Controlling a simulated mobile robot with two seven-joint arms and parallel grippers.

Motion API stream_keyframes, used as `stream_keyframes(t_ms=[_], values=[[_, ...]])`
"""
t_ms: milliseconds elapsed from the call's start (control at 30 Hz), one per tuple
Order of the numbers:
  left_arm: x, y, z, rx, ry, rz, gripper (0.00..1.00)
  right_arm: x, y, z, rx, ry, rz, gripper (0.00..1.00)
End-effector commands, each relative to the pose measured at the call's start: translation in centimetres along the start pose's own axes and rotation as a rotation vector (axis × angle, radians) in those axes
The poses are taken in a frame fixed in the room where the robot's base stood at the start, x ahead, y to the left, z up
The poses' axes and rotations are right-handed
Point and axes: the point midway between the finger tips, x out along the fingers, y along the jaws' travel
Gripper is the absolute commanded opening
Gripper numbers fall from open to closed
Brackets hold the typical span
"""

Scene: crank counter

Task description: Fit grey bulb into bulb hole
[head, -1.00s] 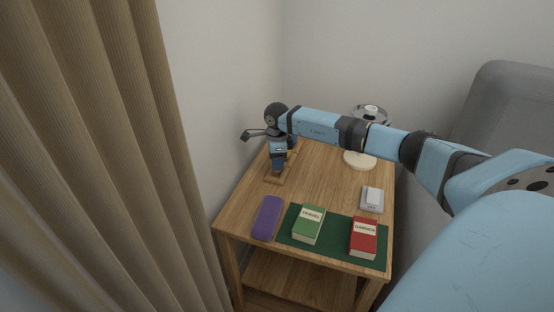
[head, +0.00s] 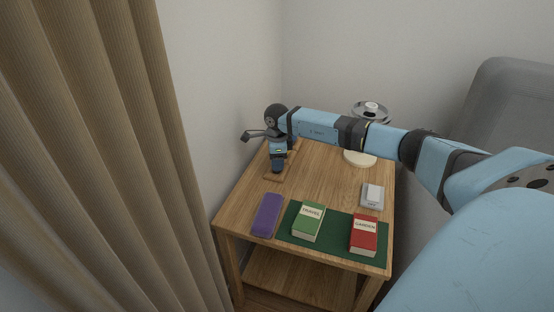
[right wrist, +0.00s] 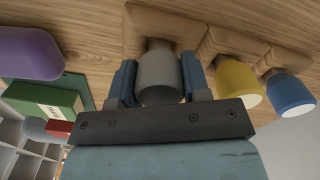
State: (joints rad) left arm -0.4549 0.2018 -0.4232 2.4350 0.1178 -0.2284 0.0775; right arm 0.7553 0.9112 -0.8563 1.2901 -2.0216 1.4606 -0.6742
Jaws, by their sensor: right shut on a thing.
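The grey bulb (right wrist: 160,72) is between the two fingers of my right gripper (right wrist: 158,85) in the right wrist view. The fingers are shut on its sides. Its narrow neck end points at a wooden holder (right wrist: 150,22); I cannot tell whether it still sits in it. In the head view my right gripper (head: 277,168) is low over the holder at the table's back left, and it hides the bulb there. A lamp (head: 370,112) with a clear round head stands at the back right, partly behind my arm. Its bulb hole cannot be made out. My left gripper is out of view.
A yellow bulb (right wrist: 236,84) and a blue bulb (right wrist: 290,93) stand beside the grey one. A purple case (head: 267,215), a green book (head: 308,221) and a red book (head: 364,234) lie at the front. A grey-white switch box (head: 372,196) lies right. The table middle is clear.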

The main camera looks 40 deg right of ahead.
Motion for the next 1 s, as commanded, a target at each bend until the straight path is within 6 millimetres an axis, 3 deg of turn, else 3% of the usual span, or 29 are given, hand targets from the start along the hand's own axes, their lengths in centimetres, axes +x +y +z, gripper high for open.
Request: stream_keyframes(t_ms=[433, 467, 600, 867, 1000], values=[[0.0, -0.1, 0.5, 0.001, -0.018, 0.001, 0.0, 0.7, 0.0, 0.0, 0.0, 0.0, 0.0, 0.1], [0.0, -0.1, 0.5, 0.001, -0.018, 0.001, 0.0, 0.7, 0.0, 0.0, 0.0, 0.0, 0.0, 0.45], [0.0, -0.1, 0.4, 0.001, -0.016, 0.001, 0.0, 0.7, 0.0, 0.0, 0.0, 0.0, 0.0, 0.73], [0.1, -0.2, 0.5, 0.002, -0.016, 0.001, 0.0, 0.6, 0.0, 0.0, 0.0, 0.0, 0.0, 0.73], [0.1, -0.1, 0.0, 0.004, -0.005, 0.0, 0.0, -0.7, -0.1, 0.0, 0.0, -0.001, -0.002, 0.73]])
